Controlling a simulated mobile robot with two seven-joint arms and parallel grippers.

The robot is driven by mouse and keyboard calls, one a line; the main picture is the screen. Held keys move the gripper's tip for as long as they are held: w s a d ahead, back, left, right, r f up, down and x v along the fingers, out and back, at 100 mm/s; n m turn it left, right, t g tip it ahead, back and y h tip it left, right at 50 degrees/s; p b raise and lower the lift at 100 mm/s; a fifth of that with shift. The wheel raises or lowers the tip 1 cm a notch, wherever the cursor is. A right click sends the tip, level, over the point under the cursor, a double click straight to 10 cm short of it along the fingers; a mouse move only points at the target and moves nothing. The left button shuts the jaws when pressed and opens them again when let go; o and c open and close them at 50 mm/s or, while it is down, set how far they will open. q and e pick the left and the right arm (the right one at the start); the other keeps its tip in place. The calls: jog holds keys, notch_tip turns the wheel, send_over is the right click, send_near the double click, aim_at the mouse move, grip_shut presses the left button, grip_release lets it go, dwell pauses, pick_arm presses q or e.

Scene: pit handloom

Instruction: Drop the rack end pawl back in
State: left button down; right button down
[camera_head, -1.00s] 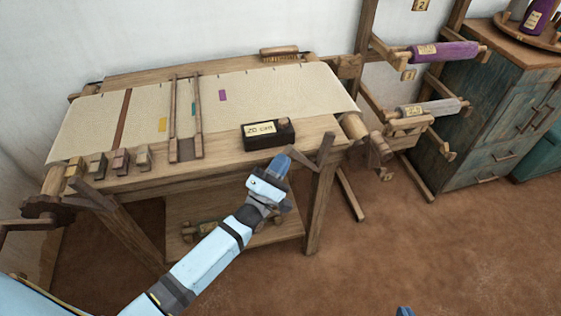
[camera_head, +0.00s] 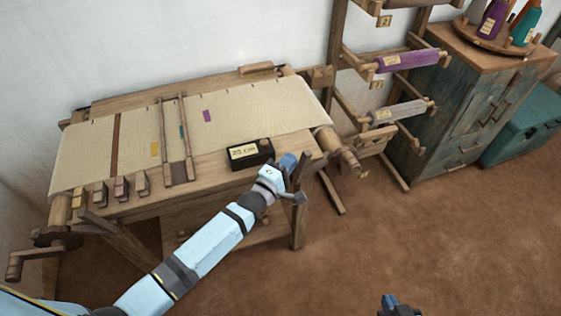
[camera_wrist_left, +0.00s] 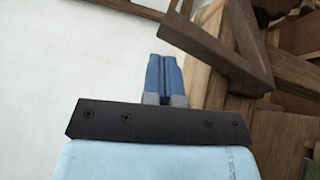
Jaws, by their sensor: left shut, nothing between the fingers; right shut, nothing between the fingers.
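My left gripper (camera_head: 288,161) is shut and empty at the loom's front right corner, close beside an angled brown bar (camera_head: 312,165). In the left wrist view the shut blue fingers (camera_wrist_left: 164,75) point up, and the brown bar (camera_wrist_left: 215,50) crosses to their right, apart from them in the picture. This bar may be the pawl, but I cannot tell for certain. Whether it sits in a ratchet is hidden. My right gripper (camera_head: 389,302) shows at the bottom edge, shut and empty, low over the floor.
The loom's cloth (camera_head: 240,110) lies left of the bar. A black labelled box (camera_head: 249,153) sits on the loom's front edge near my left gripper. A rack with a purple roll (camera_head: 408,61) and a teal cabinet (camera_head: 465,115) stand right. The floor (camera_head: 440,230) is clear.

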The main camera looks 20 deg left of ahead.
pick_arm(q)
jog(key=shift+w+d+r, duration=0.25)
jog(key=shift+w+d, duration=0.2)
jog(key=shift+d, duration=0.3)
pick_arm(e)
jog(key=shift+s+a, duration=0.1)
pick_arm(q)
jog(key=shift+d+r, duration=0.15)
jog(key=shift+r, duration=0.1)
pick_arm(e)
jog(key=shift+s+a, duration=0.1)
